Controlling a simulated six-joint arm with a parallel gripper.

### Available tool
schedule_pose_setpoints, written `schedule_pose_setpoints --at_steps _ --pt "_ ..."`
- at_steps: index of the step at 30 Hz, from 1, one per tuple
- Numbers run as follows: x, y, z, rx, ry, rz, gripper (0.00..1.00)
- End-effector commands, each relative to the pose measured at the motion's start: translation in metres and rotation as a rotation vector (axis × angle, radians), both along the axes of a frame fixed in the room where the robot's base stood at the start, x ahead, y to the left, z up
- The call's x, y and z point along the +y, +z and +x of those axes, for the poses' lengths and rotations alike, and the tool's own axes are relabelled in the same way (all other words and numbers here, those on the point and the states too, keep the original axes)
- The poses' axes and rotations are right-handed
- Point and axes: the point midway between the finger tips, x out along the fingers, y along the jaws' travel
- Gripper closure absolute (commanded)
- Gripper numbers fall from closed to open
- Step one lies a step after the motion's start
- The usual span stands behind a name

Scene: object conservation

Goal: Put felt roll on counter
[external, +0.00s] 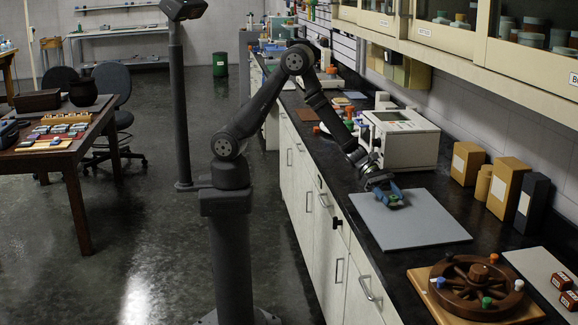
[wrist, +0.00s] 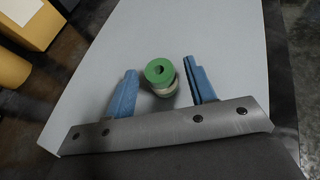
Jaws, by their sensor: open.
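A small round roll with a green top and a dark centre hole (wrist: 160,72), paler below, appears to be the felt roll. In the wrist view it stands on the grey mat (wrist: 215,30), between the blue fingers of my gripper (wrist: 160,68). The fingers are apart, with a gap visible on each side of the roll. In the external view my gripper (external: 389,197) is low over the grey mat (external: 425,222) on the dark counter (external: 385,262); the roll is mostly or wholly hidden there by the fingers.
A white instrument (external: 400,140) stands behind the mat. Tan boxes (external: 508,188) and a dark box (external: 532,203) line the wall. A wooden wheel-shaped rack (external: 478,285) sits on a board at the front right. Bare counter shows around the mat.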

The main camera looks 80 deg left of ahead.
Motion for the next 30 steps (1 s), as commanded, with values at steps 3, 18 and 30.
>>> schedule_pose_setpoints --at_steps 3,18,30 --pt "0.025 0.012 -0.009 -0.002 0.004 0.000 0.50" --pt "0.078 0.036 -0.032 0.000 0.000 -0.001 0.45" --pt "0.078 0.036 -0.032 0.000 0.000 -0.001 0.45"
